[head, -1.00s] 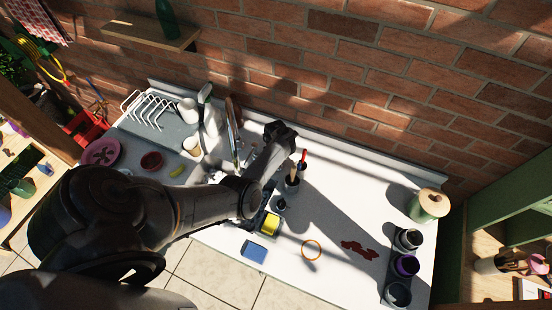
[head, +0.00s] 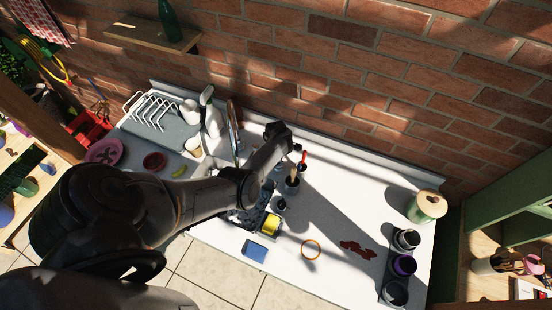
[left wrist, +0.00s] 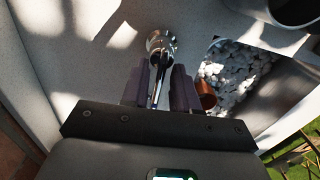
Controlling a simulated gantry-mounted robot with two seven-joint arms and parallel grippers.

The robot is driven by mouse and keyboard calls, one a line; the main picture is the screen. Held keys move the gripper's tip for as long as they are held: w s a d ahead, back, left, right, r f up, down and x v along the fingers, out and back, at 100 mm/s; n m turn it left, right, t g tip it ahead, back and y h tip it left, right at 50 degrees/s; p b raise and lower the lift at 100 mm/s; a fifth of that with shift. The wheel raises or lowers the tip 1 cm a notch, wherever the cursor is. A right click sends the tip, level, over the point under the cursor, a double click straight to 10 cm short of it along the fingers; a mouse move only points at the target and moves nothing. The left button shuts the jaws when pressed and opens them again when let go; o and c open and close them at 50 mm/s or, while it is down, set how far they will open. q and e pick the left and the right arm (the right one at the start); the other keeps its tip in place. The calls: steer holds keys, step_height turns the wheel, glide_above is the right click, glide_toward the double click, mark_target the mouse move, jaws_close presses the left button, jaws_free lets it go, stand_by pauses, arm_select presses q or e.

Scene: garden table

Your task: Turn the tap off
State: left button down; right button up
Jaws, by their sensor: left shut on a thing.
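The shiny metal tap (left wrist: 161,42) stands on the white counter (left wrist: 85,45) in the left wrist view. A thin dark and silver lever runs down from it between my left fingers. My left gripper (left wrist: 164,78) is shut on this lever, with one purple-grey finger on each side. In the head view my left arm covers the gripper and most of the tap area. I cannot tell whether water runs. My right gripper is not in view.
The sink with pale pebbles (left wrist: 232,75) and a brown pot (left wrist: 207,97) lies beside the tap. A dish rack (head: 160,115) stands at the left.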

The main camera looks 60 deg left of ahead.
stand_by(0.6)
arm_select(q)
steer(key=c, duration=1.2)
jaws_free()
step_height(320, 180, up, 11)
steer(key=p, duration=0.2)
steer(key=shift+p, duration=0.35)
steer(key=shift+m, duration=0.3)
steer(key=s+d+r+m+t, duration=0.1)
steer(key=s+d+r+m, duration=0.3)
steer(key=d+m, duration=0.5)
steer(key=s+d+r+m+t, duration=0.1)
steer(key=s+d+r+m, duration=0.4)
steer(key=d, duration=0.6)
steer(key=s+d+r+m+t, duration=0.1)
steer(key=s+d+r+m, duration=0.3)
steer(key=s+d+m, duration=0.4)
steer(key=shift+d+r+m+t, duration=0.15)
steer(key=shift+d+m, duration=0.65)
steer(key=shift+m, duration=0.35)
steer(key=shift+d+r+m+t, duration=0.15)
steer(key=shift+d+m, duration=0.6)
steer(key=shift+m, duration=0.4)
